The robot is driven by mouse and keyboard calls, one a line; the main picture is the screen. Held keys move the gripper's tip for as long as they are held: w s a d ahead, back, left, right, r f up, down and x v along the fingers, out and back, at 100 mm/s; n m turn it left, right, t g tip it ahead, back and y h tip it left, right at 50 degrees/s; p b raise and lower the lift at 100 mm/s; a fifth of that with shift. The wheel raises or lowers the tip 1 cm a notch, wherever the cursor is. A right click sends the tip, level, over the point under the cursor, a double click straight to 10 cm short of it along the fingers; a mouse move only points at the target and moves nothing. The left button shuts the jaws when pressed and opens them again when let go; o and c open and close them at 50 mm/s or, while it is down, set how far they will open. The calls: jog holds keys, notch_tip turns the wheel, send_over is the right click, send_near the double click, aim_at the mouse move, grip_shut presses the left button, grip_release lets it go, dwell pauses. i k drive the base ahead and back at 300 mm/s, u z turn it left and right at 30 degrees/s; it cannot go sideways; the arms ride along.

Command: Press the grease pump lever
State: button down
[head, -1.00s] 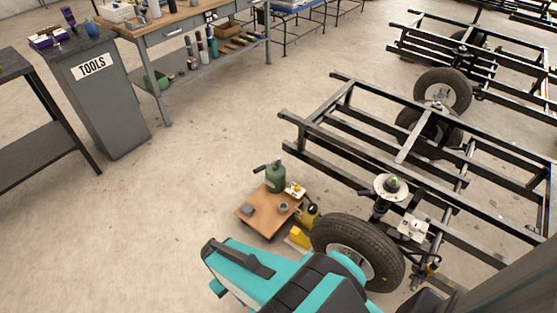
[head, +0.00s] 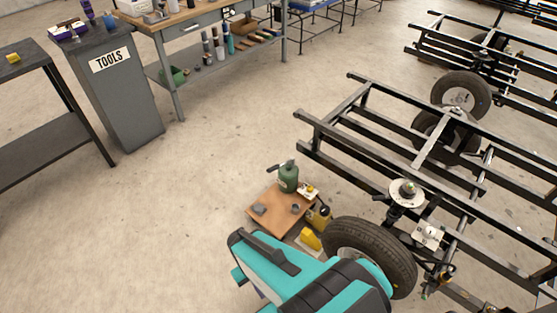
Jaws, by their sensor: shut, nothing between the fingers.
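A green canister (head: 288,179), which looks like the grease pump, stands upright on a low brown board (head: 262,222) on the floor. A dark lever or handle (head: 274,168) sticks out from its top toward the left. My teal and black arm (head: 290,275) fills the lower middle of the head view, in front of the board. No fingers of my gripper can be seen. Nothing of my arm appears to touch the canister.
Beside the board are a dark yellow can (head: 320,217), a yellow block (head: 311,239) and a large tire (head: 372,257). Black frames (head: 400,140) with a suspension strut (head: 405,194) stand right. A TOOLS cabinet (head: 125,95) and workbench (head: 190,25) stand behind.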

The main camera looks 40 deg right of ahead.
aim_at(276, 167)
jog(key=u, duration=0.05)
jog(key=i, duration=1)
jog(key=z, duration=0.05)
